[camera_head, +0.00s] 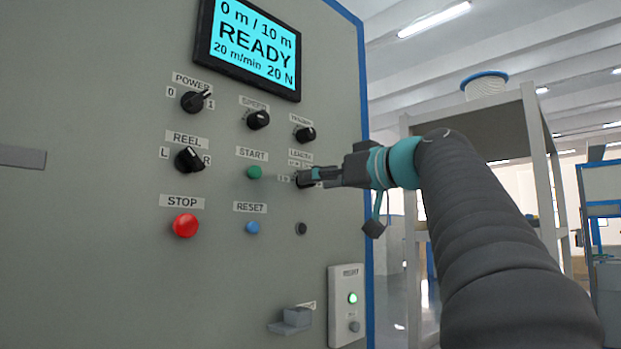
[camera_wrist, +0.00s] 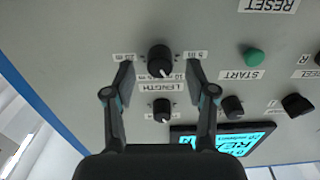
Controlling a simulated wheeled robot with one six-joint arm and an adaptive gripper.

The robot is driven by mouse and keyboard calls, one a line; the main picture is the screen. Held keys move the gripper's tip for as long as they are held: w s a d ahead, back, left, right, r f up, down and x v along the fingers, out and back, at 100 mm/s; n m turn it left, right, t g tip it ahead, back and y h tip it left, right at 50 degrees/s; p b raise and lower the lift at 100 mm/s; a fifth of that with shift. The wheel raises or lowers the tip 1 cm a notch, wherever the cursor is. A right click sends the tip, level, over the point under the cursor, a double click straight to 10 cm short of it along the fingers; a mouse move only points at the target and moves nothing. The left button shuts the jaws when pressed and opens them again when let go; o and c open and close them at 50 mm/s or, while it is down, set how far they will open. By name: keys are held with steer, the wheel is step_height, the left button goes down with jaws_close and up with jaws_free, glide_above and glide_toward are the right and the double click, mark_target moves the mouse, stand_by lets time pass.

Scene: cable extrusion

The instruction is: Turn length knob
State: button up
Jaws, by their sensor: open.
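The length knob (camera_wrist: 160,60) is black and round with a white pointer line. In the wrist view, its pointer faces down and slightly right, towards the "LENGTH" label side. Small length labels surround it. My gripper (camera_wrist: 159,78) is open, with one finger on each side of the knob and a visible gap at both. In the head view, my gripper (camera_head: 308,178) is at the panel and hides most of this knob. The display (camera_head: 252,45) reads "0 m / 10 m", "READY", "20 m/min" and "20 N".
The green start button (camera_head: 254,172) is close left of my gripper. The tension knob (camera_head: 305,134) is above, a small black button (camera_head: 301,228) below. The red stop button (camera_head: 185,225) and blue reset button (camera_head: 252,227) are lower left. A white switch box (camera_head: 346,305) is lower right.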

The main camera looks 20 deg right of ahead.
steer(key=shift+x, duration=1.2)
jaws_close()
steer(key=m+p, duration=0.4)
steer(key=m, duration=1.9)
steer(key=shift+r+m, duration=0.15)
steer(key=shift+m, duration=0.15)
